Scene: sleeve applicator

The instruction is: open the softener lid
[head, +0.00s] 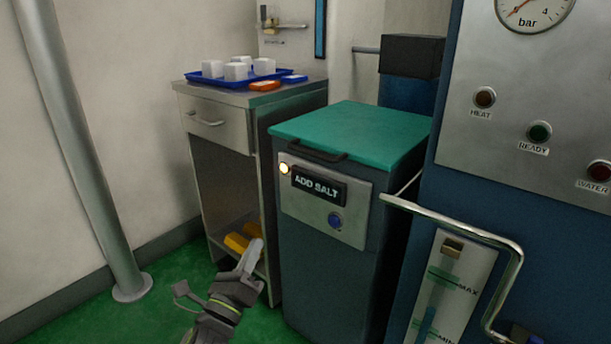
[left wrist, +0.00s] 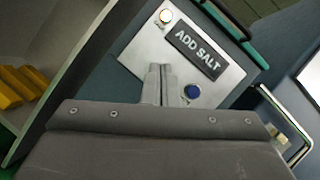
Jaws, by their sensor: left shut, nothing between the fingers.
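The softener (head: 325,250) is a dark grey-blue cabinet with a flat teal lid (head: 355,130), which lies closed on top. A dark handle (head: 319,151) sits at the lid's front edge. The front panel has a lit yellow-white lamp (head: 284,168), an "ADD SALT" sign (head: 318,186) and a blue knob (head: 335,221). My left gripper (head: 252,250) is shut and empty, low in front of the softener's left side. In the left wrist view its fingers (left wrist: 158,72) point toward the panel, and the sign (left wrist: 197,50) shows beyond them. My right gripper is not in view.
A cabinet (head: 220,120) stands left of the softener, with a blue tray (head: 215,80) of white blocks on top and yellow blocks (head: 237,242) on its low shelf. A machine with a metal rail (head: 450,228) stands right. A grey pipe (head: 85,160) rises at left.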

